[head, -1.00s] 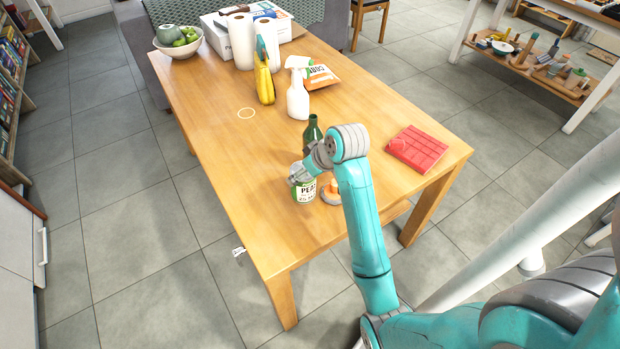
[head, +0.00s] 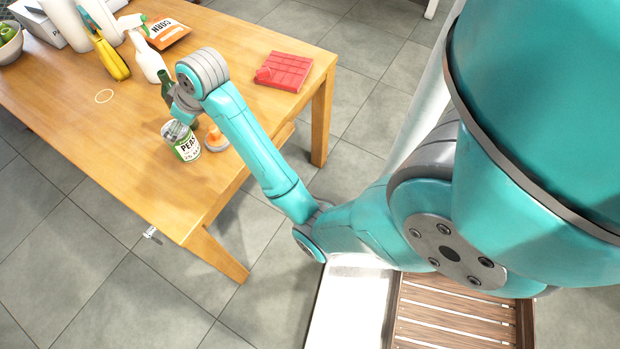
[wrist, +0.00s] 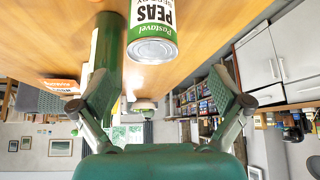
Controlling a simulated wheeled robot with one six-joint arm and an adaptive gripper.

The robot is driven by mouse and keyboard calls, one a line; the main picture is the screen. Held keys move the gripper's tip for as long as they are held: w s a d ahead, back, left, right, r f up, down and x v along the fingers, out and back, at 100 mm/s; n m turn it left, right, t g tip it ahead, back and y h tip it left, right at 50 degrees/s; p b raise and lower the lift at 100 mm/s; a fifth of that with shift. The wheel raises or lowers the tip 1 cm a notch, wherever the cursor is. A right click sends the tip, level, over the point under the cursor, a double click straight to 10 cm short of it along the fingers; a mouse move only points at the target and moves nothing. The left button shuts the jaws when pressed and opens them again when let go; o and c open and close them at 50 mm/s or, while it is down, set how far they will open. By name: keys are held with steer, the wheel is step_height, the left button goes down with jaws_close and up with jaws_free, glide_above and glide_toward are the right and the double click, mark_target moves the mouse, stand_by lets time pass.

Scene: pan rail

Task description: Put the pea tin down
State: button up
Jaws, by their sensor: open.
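The pea tin (head: 183,142), white and green with a metal lid, stands upright on the wooden table near its front edge. In the wrist view, which is upside down, the tin (wrist: 152,40) shows at the top, beyond the fingertips and between their lines. My gripper (wrist: 165,93) is open with nothing between its fingers. In the head view my gripper is mostly hidden by my wrist, just behind the tin.
A green bottle (wrist: 106,48) stands close to one finger. An orange-topped item (head: 215,138) sits right beside the tin. A white spray bottle (head: 148,58), yellow item (head: 110,60), corn bag (head: 165,32) and red block (head: 283,72) are farther off. The table's left front is clear.

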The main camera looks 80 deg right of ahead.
steer(key=shift+t, duration=0.8)
steer(key=s+a+f, duration=0.1)
steer(key=a+f, duration=0.1)
steer(key=f, duration=0.1)
steer(key=s+a+f, duration=0.2)
steer(key=f, duration=0.1)
steer(key=s+a+f, duration=0.1)
steer(key=a+f, duration=0.2)
steer(key=shift+s+f, duration=0.2)
steer(key=shift+f, duration=0.05)
steer(key=shift+m+t+h, duration=0.3)
steer(key=s+a+f, duration=0.3)
steer(key=shift+s, duration=0.3)
steer(key=s+a+t, duration=0.2)
steer(key=s+a, duration=0.2)
steer(key=s, duration=0.5)
steer(key=s+a+t, duration=0.1)
steer(key=s+a, duration=0.4)
steer(key=s, duration=0.5)
steer(key=s+a+r+n+t+y, duration=0.1)
steer(key=s+a+r+t, duration=0.1)
steer(key=s+r, duration=0.7)
steer(key=s, duration=0.3)
steer(key=shift+s+a+t, duration=0.2)
steer(key=shift+a+t, duration=0.1)
steer(key=shift+t, duration=0.1)
